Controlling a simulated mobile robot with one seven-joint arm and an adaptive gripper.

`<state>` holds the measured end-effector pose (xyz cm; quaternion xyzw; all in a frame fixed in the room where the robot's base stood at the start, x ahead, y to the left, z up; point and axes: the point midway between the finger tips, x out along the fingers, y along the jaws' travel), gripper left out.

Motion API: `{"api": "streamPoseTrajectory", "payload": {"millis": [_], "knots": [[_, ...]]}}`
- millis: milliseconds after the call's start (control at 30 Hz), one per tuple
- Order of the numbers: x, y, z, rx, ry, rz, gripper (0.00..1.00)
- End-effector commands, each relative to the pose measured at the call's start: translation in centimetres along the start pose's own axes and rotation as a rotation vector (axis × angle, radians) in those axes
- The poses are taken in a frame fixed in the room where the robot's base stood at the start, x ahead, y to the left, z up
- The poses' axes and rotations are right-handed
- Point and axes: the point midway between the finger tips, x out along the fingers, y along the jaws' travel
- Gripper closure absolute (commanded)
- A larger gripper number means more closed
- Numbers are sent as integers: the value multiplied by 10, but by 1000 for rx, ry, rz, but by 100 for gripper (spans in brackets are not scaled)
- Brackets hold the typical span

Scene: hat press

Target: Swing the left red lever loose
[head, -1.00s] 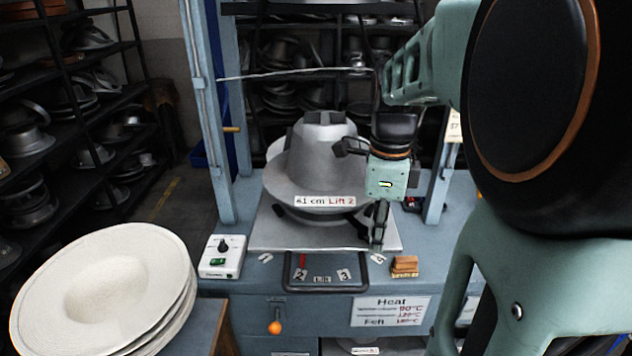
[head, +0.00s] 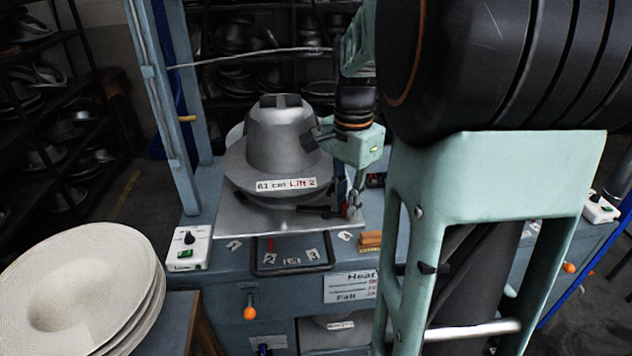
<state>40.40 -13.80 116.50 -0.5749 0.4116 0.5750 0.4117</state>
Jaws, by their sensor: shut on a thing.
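The silver hat mould (head: 280,140) stands on a metal plate (head: 240,222) in the blue press. My gripper (head: 350,210) points down at the right side of the mould's base, low over the plate. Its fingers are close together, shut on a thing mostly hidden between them. A dark bar (head: 318,211) runs from under the mould towards the fingertips. I cannot tell whether they touch.
Blue press posts (head: 165,90) rise at the left. A white control box (head: 188,250) stands at the left front, and wooden blocks (head: 370,240) lie at the right front. Pale felt hats (head: 75,290) are stacked at the lower left. My arm covers much of the right side.

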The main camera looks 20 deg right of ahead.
Motion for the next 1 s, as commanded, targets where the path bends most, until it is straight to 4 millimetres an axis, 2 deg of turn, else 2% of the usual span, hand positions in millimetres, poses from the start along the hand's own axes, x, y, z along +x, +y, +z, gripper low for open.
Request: {"api": "streamPoseTrajectory", "payload": {"millis": [400, 933, 967, 1000], "knots": [[-1, -6, -5, -173, 1, -1, 100], [-1, -6, -5, -194, 2, -1, 100], [-1, -6, -5, -194, 2, -1, 82], [-1, -6, -5, -193, 1, -1, 78]]}}
